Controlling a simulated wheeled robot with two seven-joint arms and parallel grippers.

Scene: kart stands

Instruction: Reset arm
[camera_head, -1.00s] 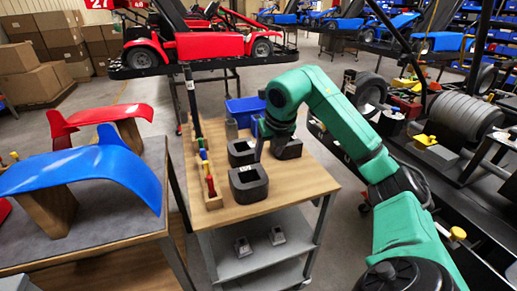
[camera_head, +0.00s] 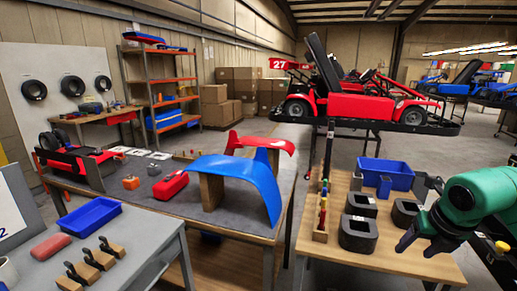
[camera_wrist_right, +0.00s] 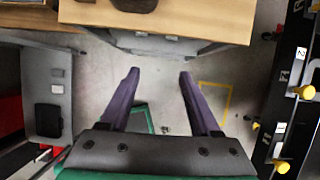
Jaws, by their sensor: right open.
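My right gripper (camera_head: 428,244) is at the right of the head view, at the end of my green right arm, by the right side of the wooden-topped cart (camera_head: 386,258). In the right wrist view its two purple fingers (camera_wrist_right: 158,90) are spread apart with nothing between them. Grey floor shows beyond them, and the wooden top's edge (camera_wrist_right: 165,22) lies ahead. My left gripper and arm are not in view.
Dark hollow blocks (camera_head: 358,234), a blue bin (camera_head: 385,173) and a rack of coloured-handled tools (camera_head: 322,212) stand on the wooden top. Left is a grey table with a blue curved panel (camera_head: 245,180). A red kart (camera_head: 355,103) stands behind.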

